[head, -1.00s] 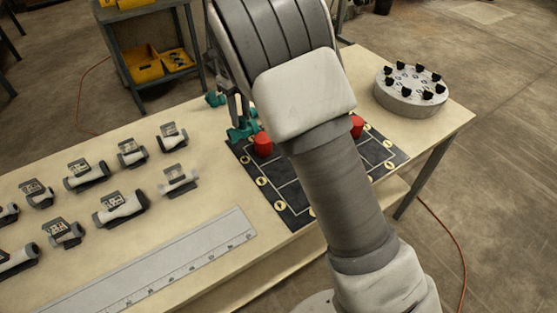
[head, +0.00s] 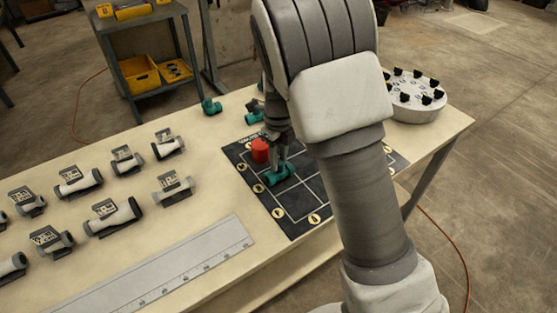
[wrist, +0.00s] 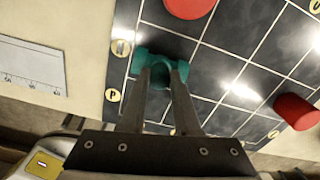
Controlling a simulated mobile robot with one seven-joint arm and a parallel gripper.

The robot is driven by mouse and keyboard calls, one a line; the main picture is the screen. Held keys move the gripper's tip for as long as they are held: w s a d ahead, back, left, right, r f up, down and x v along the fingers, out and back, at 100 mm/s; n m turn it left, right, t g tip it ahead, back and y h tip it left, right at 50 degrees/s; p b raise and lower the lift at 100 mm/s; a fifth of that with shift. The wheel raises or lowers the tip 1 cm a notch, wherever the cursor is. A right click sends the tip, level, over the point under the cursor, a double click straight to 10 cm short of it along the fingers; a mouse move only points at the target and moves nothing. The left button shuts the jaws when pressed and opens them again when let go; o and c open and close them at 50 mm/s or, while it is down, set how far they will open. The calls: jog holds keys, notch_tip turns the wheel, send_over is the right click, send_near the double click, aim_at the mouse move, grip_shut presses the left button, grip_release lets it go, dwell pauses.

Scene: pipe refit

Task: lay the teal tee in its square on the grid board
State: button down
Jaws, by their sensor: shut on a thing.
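The teal tee (head: 281,176) is between the fingers of my gripper (head: 279,163), which is shut on it. In the head view it is over the left part of the dark grid board (head: 292,222), just nearer than a red cylinder. In the wrist view the tee (wrist: 143,58) shows at the fingertips of my gripper (wrist: 161,75), over squares by the edge labels N and P. I cannot tell whether it touches the board. My arm hides much of the board's right side in the head view.
A red cylinder (head: 260,150) stands on the board; another (wrist: 295,112) shows in the wrist view. Other teal fittings (head: 211,106) lie behind the board. Grey pipe pieces in labelled holders (head: 112,216) and a ruler (head: 165,270) are left. A round knobbed unit (head: 415,100) stands right.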

jog(key=shift+f, duration=0.15)
jog(key=c, duration=0.6)
grip_release()
jog(key=shift+c, duration=0.2)
